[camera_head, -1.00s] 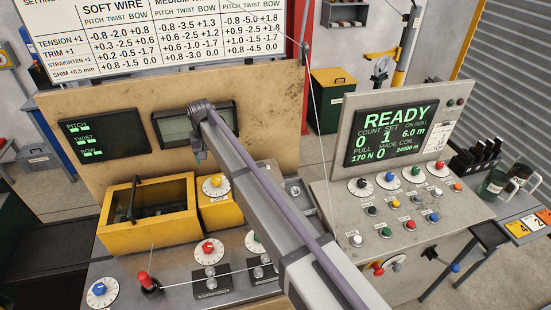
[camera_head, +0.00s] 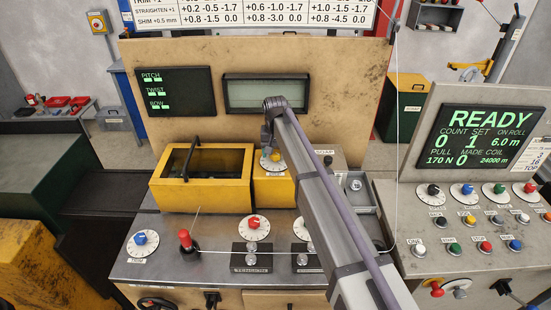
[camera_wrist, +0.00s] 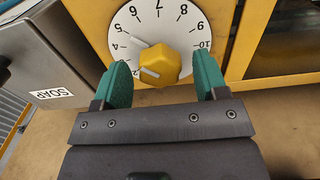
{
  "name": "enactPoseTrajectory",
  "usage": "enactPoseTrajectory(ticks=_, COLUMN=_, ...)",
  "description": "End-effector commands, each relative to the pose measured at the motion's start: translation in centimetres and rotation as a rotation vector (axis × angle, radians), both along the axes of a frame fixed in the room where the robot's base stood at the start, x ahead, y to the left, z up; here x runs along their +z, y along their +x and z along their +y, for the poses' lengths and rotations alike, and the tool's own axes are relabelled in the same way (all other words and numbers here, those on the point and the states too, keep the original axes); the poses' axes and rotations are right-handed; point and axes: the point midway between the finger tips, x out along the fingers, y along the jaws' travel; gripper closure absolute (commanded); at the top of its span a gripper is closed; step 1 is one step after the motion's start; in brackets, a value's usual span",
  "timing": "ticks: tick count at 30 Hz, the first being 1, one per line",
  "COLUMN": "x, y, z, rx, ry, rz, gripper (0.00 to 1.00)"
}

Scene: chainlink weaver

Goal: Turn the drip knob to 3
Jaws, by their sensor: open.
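The drip knob in the wrist view (camera_wrist: 160,66) is yellow and sits on a white dial (camera_wrist: 160,28) numbered to 10. A pale line on the knob slants toward the low-number side at lower left; I cannot tell the exact number. My gripper (camera_wrist: 161,61) is open, its green fingertips on either side of the knob with gaps visible. The left fingertip covers part of the dial near the low numbers. In the head view the knob (camera_head: 275,156) is on a yellow housing (camera_head: 284,192), and my arm partly hides that housing.
A yellow box (camera_head: 200,206) with a dark window and handle stands left of the knob housing. A red-topped lever (camera_head: 185,240) and other dials stand in front. A control panel (camera_head: 478,255) is at right. A thin wire crosses near my arm.

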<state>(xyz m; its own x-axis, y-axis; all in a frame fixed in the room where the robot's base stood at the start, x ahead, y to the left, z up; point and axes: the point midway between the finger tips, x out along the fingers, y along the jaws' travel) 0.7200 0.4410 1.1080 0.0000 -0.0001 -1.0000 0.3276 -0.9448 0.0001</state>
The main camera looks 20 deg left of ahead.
Motion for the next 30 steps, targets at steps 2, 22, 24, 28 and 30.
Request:
enactPoseTrajectory(ticks=2, x=0.18, y=0.00, z=0.00, rx=0.000, ry=0.000, rz=0.000, gripper=0.33)
enactPoseTrajectory(ticks=22, x=0.18, y=-0.01, z=0.00, rx=0.002, ry=0.000, rz=0.000, gripper=0.83)
enactPoseTrajectory(ticks=24, x=0.17, y=-0.01, z=0.00, rx=0.007, ry=0.000, rz=0.000, gripper=0.83)
enactPoseTrajectory(ticks=28, x=0.17, y=-0.01, z=0.00, rx=0.031, ry=0.000, rz=0.000, gripper=0.83)
enactPoseTrajectory(ticks=30, x=0.17, y=-0.01, z=0.00, rx=0.055, ry=0.000, rz=0.000, gripper=0.83)
